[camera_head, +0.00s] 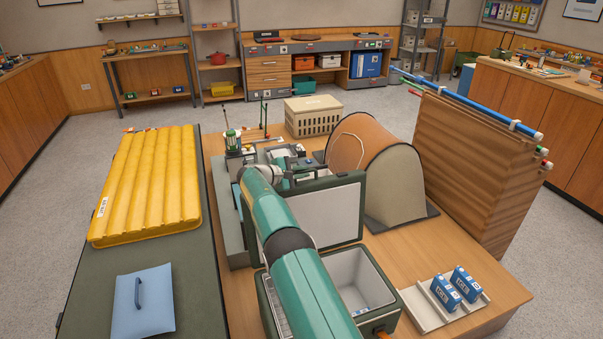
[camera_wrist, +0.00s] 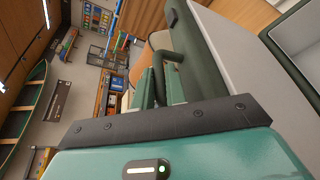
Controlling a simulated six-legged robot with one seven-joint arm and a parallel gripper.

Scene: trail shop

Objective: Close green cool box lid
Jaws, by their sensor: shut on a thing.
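The green cool box (camera_head: 391,318) stands open on the wooden table. Its interior is pale grey and my arm hides its left part. The lid (camera_head: 338,212) stands upright at the box's back, its pale inner face toward the box. My gripper (camera_head: 287,178) is at the lid's upper left edge. In the wrist view my gripper (camera_wrist: 160,92) is shut on a dark green handle (camera_wrist: 158,62) beside the lid's edge. The lid (camera_wrist: 232,60) fills the right side there. The exact grip between the fingers is partly hidden.
A tan tent model (camera_head: 400,185) stands right behind the lid. A yellow mat (camera_head: 150,185) and blue lid-like panel (camera_head: 145,302) lie left. A beige crate (camera_head: 313,116) stands farther back.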

